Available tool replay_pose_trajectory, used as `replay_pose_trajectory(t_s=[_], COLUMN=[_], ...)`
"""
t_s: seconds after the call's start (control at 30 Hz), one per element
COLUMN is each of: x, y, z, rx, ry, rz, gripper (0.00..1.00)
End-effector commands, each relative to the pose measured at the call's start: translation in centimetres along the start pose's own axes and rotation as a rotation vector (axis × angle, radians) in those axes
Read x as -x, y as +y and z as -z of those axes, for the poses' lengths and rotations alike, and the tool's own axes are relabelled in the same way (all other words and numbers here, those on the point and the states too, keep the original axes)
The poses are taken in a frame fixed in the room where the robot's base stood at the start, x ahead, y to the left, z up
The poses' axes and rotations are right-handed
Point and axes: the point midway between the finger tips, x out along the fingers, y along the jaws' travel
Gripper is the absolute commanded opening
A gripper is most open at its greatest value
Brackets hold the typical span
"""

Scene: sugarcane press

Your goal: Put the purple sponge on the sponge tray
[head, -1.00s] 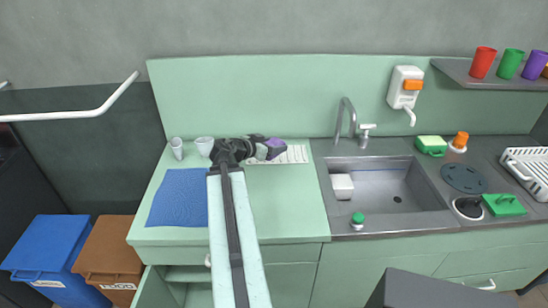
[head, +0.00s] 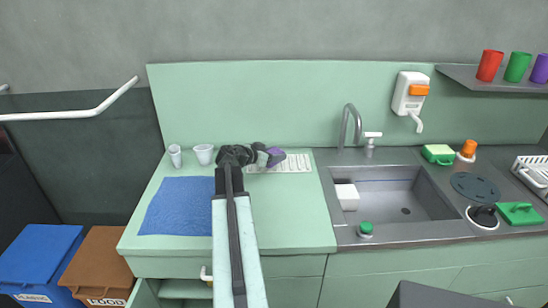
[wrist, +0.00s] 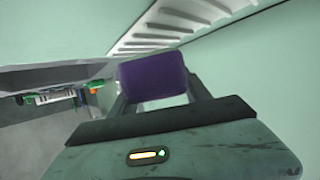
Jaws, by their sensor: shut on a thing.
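My gripper (head: 266,156) is shut on the purple sponge (head: 276,157), which sticks out to the right of the jaws near the back of the green counter. In the wrist view the purple sponge (wrist: 152,82) sits between the two fingers. A white slatted tray (head: 296,163) lies flat on the counter at and behind the sponge; part of it is hidden by my gripper and the sponge. The white tray (wrist: 185,18) shows in the wrist view just beyond the sponge, with a gap that I cannot judge. I cannot tell whether they touch.
The sink (head: 405,195) at right holds a white block (head: 347,196). A green holder (head: 438,154) with a yellowish top stands behind the sink. The counter's front right is clear.

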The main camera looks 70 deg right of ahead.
Motion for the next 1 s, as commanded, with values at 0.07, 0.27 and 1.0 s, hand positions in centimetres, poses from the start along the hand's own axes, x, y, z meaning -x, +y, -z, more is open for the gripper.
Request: replay_pose_trajectory(t_s=[0.07, 0.27, 1.0], x=[-2.0, -4.2, -5.5], y=[-2.2, -4.5, -4.6], z=[0.4, 1.1, -2.2], rx=[0.0, 0.0, 0.0], ry=[0.0, 0.0, -0.001], rz=[0.0, 0.0, 0.001], gripper=[0.17, 0.17, 0.78])
